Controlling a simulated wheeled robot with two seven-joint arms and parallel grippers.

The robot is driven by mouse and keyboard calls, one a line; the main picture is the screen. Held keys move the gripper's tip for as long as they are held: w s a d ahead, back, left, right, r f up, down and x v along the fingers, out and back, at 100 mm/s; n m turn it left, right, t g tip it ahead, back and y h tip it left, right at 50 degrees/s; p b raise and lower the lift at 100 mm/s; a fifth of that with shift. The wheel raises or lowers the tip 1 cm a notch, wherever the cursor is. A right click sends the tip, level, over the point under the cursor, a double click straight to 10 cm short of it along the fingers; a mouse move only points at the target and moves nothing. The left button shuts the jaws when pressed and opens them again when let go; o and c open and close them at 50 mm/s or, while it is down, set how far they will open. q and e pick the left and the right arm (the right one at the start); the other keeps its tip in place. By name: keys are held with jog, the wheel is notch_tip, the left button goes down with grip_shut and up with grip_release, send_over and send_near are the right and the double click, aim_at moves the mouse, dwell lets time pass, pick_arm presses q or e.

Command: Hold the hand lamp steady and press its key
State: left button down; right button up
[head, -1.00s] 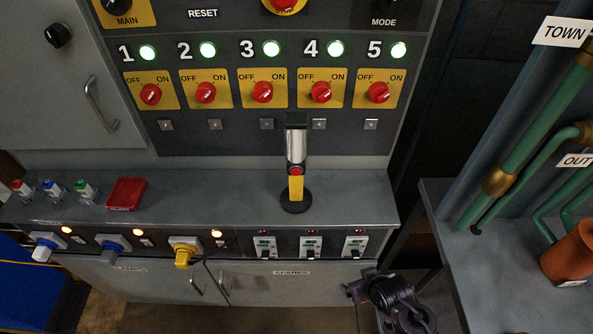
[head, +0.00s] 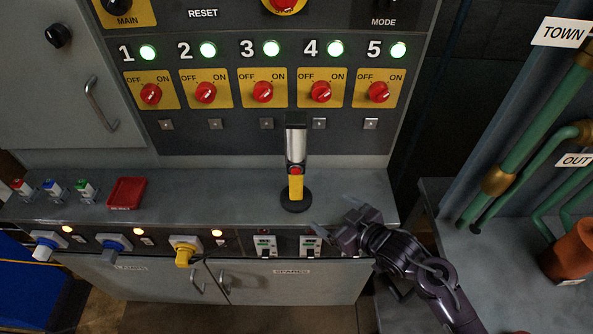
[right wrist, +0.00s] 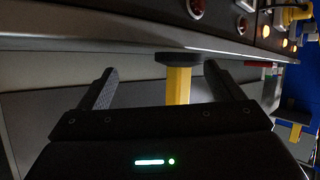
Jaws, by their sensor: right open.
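The hand lamp (head: 296,150) stands upright on the grey ledge, with a black top, a pale lens part, a yellow handle and a round black base. Its red key (head: 296,171) sits just above the handle. My right gripper (head: 334,213) is open and empty, to the right of the lamp's base and apart from it. In the right wrist view the yellow handle (right wrist: 179,84) shows between the two open fingers (right wrist: 162,70), with the dark base above it; the lamp's upper part is hidden. My left gripper is not in view.
The ledge (head: 220,190) holds a red tray (head: 126,193) at left and is bare around the lamp. Behind rises a panel with red switches (head: 263,92). Plugs (head: 185,250) and breakers (head: 265,246) line the front below. Green pipes (head: 540,120) stand at right.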

aim_at(300, 195)
jog(key=shift+w+a+f+n+y, duration=0.1)
jog(key=shift+w+a+n+y, duration=0.15)
jog(key=shift+y, duration=0.35)
jog(key=shift+w+a+f+n+y, duration=0.1)
jog(key=shift+n+y, duration=0.25)
jog(key=shift+y, duration=0.25)
jog(key=shift+r+n+g+y, duration=0.2)
jog(key=shift+n+g+y, duration=0.15)
jog(key=shift+y, duration=0.55)
jog(key=shift+s+d+r+n+y, duration=0.1)
jog(key=shift+d+r+n+y, duration=0.15)
jog(key=shift+y, duration=0.55)
jog(key=shift+g, duration=0.25)
jog(key=b+x, duration=0.4)
jog(key=x, duration=0.4)
jog(key=shift+b+x, duration=0.3)
jog(key=shift+x, duration=0.7)
jog(key=c, duration=1.3)
jog(key=shift+o, duration=0.2)
